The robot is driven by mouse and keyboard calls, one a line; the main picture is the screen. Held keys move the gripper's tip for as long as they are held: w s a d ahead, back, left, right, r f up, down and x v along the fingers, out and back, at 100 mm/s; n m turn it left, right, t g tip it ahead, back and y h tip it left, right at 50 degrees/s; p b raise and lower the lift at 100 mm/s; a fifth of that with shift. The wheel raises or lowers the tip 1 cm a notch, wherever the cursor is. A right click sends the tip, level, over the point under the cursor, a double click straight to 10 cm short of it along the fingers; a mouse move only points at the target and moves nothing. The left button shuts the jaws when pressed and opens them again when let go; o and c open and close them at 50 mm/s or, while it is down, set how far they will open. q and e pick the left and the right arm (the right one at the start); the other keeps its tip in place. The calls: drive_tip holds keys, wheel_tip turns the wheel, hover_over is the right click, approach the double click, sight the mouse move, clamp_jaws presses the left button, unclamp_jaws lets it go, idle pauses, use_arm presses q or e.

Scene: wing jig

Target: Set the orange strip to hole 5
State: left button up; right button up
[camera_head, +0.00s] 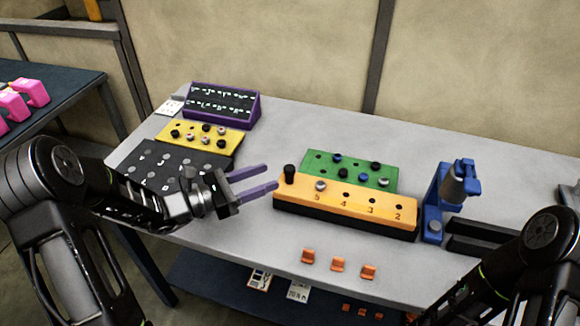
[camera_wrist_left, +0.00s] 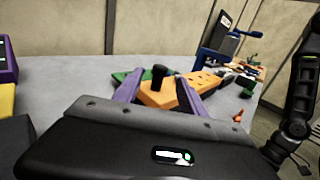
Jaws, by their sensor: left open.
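The orange strip (camera_head: 333,198) lies on a black base (camera_head: 345,220) at the middle of the table. Its top has holes labelled 5, 4, 3 and 2. A tall black knob (camera_head: 290,174) stands at its left end, and a silver-topped pin (camera_head: 321,185) stands at the hole marked 5. My left gripper (camera_head: 272,177) has purple fingers, open and empty, beside the strip's left end. In the left wrist view, the black knob (camera_wrist_left: 158,76) and the orange strip (camera_wrist_left: 157,97) show between the spread fingers. My right gripper is out of view.
A green board (camera_head: 348,170) with pins stands behind the strip. A blue fixture (camera_head: 433,210) is at its right. Yellow (camera_head: 199,137), dark grey and purple (camera_head: 221,104) panels stand at left. Several orange clips (camera_head: 338,265) lie near the front edge.

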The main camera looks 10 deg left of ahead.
sight(290, 167)
use_arm(q)
drive_tip(key=p+x, duration=0.1)
drive_tip(key=x, duration=0.5)
drive_tip(key=shift+w+d+r+p, duration=0.1)
drive_tip(key=shift+w+d+p, duration=0.2)
drive_tip(key=shift+p, duration=0.1)
drive_tip(key=shift+w+d, duration=0.25)
drive_tip(key=shift+d, duration=0.05)
drive_tip(key=shift+c, duration=0.2)
clamp_jaws()
idle(0.6)
